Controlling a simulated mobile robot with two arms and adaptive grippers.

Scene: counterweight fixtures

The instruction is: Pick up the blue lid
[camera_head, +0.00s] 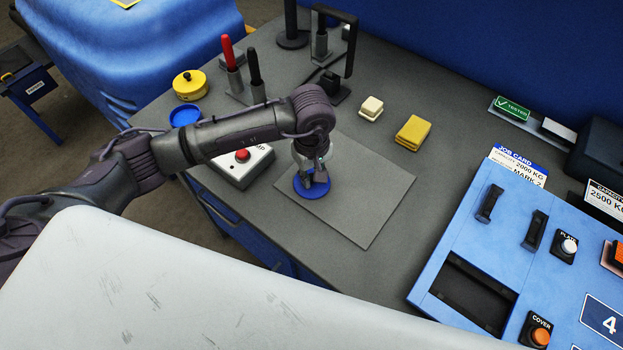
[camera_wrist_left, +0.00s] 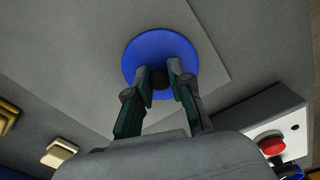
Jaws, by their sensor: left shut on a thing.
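The blue lid (camera_head: 311,188) is a round disc at the left side of the grey mat (camera_head: 372,203) on the bench. In the left wrist view the lid (camera_wrist_left: 160,52) has a dark knob at its middle, between my fingertips. My left gripper (camera_head: 315,178) comes down over the lid from above and is shut on its knob. In the left wrist view the two fingers of the gripper (camera_wrist_left: 160,77) stand on either side of the knob. I cannot tell whether the lid rests on the mat or is just above it. My right gripper is not in view.
A white box with a red button (camera_head: 242,156) stands left of the lid. Yellow blocks (camera_head: 412,132) lie behind the mat. A blue panel (camera_head: 510,245) fills the right.

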